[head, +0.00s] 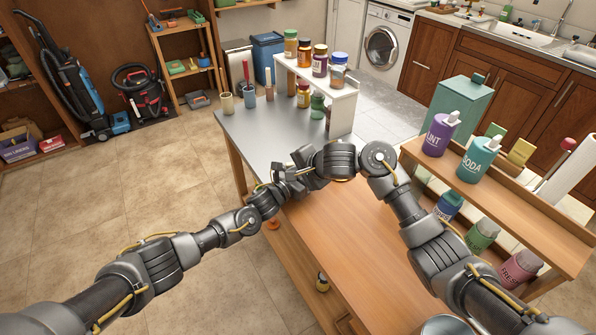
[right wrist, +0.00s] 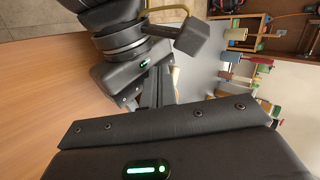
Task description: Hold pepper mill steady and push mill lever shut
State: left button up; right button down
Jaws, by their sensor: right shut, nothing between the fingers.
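I cannot make out the pepper mill or its lever in either view; the meeting arms hide part of the table. My left gripper (head: 292,180) reaches in from the left to mid-table, and its jaws cannot be read. My right gripper (head: 308,168) comes from the right and meets it there, shut and with nothing seen in it. In the right wrist view, the left arm's dark wrist and gripper parts (right wrist: 130,60) lie close in front of my right gripper's housing. I cannot tell whether the two grippers touch.
The table has a grey far part (head: 262,135) and a wooden near part (head: 350,245). A white rack (head: 340,105) with several jars stands at the far right. Cups (head: 227,103) stand at the far left. A wooden shelf (head: 500,195) with bottles edges the right side. The near wood is mostly clear.

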jog(key=shift+d, duration=0.1)
jog(key=shift+w+d, duration=0.3)
jog(key=shift+d, duration=0.35)
jog(key=v, duration=0.7)
jog(key=shift+d+r, duration=0.15)
jog(key=shift+r, duration=0.05)
pick_arm(q)
jog(key=o, duration=1)
